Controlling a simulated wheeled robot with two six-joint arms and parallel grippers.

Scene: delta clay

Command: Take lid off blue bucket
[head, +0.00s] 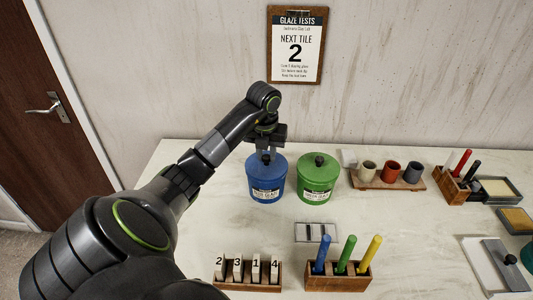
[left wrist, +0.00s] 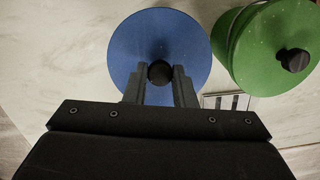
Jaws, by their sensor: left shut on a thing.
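The blue bucket (head: 265,185) stands on the table beside the green bucket, with its blue lid (head: 262,165) on top. In the left wrist view the round blue lid (left wrist: 150,38) fills the upper middle, with a black knob (left wrist: 160,73) at its centre. My left gripper (head: 266,147) comes down from above, and in the left wrist view its two fingers (left wrist: 160,82) are shut on the knob from both sides. The fingers hide part of the lid. Whether the lid is raised off the rim is hard to tell. My right gripper is not in view.
The lidded green bucket (head: 316,182) stands close on the right. Cups sit on a wooden tray (head: 389,185) farther right. In front are a rack of number tiles (head: 247,284), a block with coloured sticks (head: 337,284) and a small pale tray (head: 315,232). The table left of the blue bucket is clear.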

